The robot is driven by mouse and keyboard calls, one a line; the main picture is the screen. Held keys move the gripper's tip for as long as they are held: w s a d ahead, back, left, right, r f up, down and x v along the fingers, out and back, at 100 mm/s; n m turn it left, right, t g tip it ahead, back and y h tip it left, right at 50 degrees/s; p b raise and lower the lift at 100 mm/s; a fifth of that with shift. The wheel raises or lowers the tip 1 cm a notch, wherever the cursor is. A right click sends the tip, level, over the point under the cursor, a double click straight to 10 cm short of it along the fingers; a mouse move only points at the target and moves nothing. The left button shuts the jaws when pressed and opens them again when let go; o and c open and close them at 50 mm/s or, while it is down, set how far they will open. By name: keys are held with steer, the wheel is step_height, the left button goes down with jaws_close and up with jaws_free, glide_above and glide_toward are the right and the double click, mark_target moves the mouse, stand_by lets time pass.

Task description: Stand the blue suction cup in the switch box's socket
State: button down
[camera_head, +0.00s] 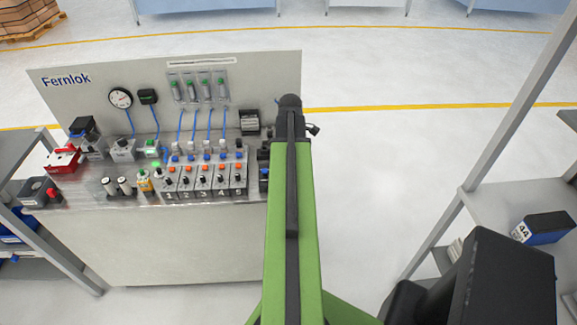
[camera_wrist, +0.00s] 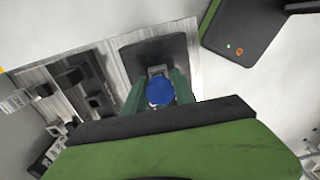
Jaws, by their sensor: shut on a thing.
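The blue suction cup (camera_wrist: 159,91) shows in the wrist view as a round blue face between the two green fingers of my gripper (camera_wrist: 158,83). My gripper is shut on it. Just past the cup is a dark box (camera_wrist: 152,50) with a pale metal piece in front of it. I cannot tell whether this is the switch box, and no socket is clearly visible. I cannot tell whether the cup touches anything below. In the head view my green arm reaches over the right end of the bench and hides the gripper and cup.
The metal bench (camera_head: 140,240) carries a row of numbered grey units (camera_head: 204,178), a red box (camera_head: 62,159) and a dark box with a red button (camera_head: 40,191). A back panel (camera_head: 270,75) stands behind them. A grey shelf (camera_head: 515,190) is at right, with clear floor between.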

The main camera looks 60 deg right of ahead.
steer(key=shift+f, duration=0.25)
steer(key=c, duration=0.9)
jaws_free()
step_height(320, 180, up, 10)
steer(key=p, duration=0.9)
steer(key=shift+f, duration=0.45)
